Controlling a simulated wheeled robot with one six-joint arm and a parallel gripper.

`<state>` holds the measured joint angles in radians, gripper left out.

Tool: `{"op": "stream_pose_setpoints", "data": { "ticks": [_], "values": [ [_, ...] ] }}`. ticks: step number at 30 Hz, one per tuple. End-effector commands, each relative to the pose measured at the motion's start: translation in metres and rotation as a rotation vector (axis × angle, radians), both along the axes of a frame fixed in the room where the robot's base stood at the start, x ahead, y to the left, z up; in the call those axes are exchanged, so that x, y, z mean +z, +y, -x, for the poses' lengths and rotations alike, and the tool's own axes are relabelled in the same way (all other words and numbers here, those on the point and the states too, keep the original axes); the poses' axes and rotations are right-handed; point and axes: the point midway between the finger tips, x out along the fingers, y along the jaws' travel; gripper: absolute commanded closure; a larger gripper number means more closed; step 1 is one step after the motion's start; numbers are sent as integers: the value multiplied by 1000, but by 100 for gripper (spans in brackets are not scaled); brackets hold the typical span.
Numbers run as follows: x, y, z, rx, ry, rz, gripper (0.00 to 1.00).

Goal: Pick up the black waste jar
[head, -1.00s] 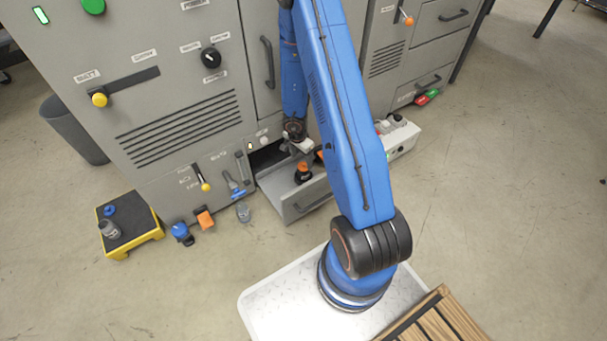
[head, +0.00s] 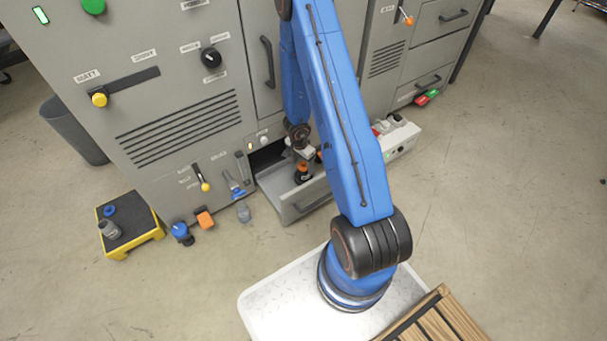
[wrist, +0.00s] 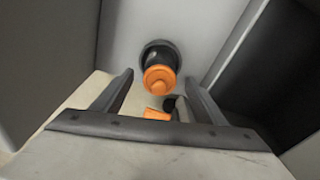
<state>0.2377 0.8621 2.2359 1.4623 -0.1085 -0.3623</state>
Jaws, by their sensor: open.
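The black waste jar (wrist: 157,54) with an orange lid stands upright on the floor of the open drawer (head: 294,204). In the head view its orange and black top (head: 301,171) shows just below my gripper (head: 303,155). In the wrist view my gripper (wrist: 158,95) is open, with one finger on each side of the picture. The jar lies in line with the gap, a little beyond the fingertips. I see no contact with it. Another orange and dark thing (wrist: 157,114) shows between the fingers, partly hidden by the gripper.
The drawer's walls stand close around the jar. A light grey box (head: 401,143) with small items stands right of the drawer. A yellow step (head: 148,232) with a grey jar (head: 109,229) is at the left. Several small items, including an orange one (head: 204,218), lie before the cabinet.

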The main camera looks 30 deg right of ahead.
Motion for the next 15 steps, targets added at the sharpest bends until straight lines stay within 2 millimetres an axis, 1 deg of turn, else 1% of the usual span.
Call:
{"op": "stream_pose_setpoints", "data": {
  "ticks": [9, 15],
  "values": [
    [-21, -3, 0, 2, 2, 0, 34],
    [-27, -4, 0, -1, 1, -1, 34]
  ]
}}
